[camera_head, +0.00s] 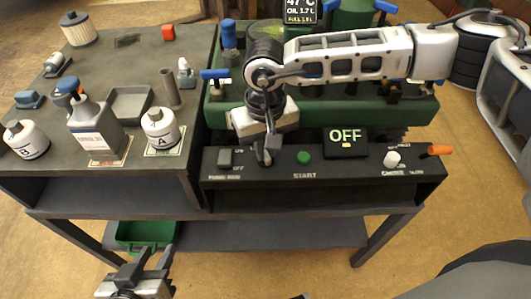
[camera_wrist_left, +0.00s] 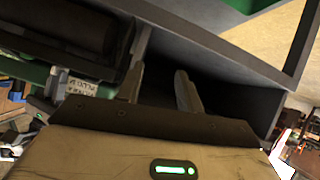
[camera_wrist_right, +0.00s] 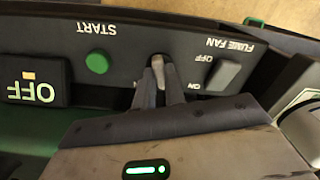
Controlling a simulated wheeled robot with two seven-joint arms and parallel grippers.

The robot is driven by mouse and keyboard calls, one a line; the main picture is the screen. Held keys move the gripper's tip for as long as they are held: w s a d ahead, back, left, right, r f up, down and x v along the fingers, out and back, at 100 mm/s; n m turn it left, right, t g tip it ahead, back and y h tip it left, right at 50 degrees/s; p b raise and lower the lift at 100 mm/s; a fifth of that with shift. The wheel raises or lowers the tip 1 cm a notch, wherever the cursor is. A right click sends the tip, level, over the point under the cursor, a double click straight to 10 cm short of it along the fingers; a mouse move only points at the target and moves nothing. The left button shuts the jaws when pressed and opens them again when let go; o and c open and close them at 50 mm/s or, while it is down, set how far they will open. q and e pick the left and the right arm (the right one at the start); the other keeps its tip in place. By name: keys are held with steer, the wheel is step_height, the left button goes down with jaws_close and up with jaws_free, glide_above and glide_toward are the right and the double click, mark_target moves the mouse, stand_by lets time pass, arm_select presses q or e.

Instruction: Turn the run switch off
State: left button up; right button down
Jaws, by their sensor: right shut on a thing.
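The control panel (camera_head: 330,178) runs along the front of the bench. My right gripper (camera_head: 264,160) points down at it, between the fume fan switch and the green START button (camera_head: 303,157). In the right wrist view its fingers (camera_wrist_right: 160,72) are close together on a small part, taken as the run switch; the fingers cover most of it and its label, so its position cannot be read. The dark display (camera_head: 345,141) right of START reads OFF, also upside down in the right wrist view (camera_wrist_right: 36,85). My left gripper (camera_head: 146,268) is open and empty, low in front of the bench.
The fume fan switch (camera_head: 226,159) sits just left of my right gripper. A white choke knob (camera_head: 391,159) and an orange-tipped lever (camera_head: 438,151) are at the panel's right. Bottles and a tray (camera_head: 130,117) stand on the left bench. A green bin (camera_head: 140,236) is below.

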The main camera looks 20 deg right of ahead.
mark_target(266, 152)
steer(key=shift+n+b, duration=0.7)
steer(key=shift+n, duration=0.2)
arm_select(q)
steer(key=shift+w+f, duration=0.1)
steer(key=shift+f, duration=0.15)
steer(key=shift+r, duration=0.1)
arm_select(e)
steer(key=c, duration=1.5)
jaws_free()
steer(key=shift+o, duration=0.2)
steer(key=shift+r, duration=0.1)
step_height(266, 152, up, 16)
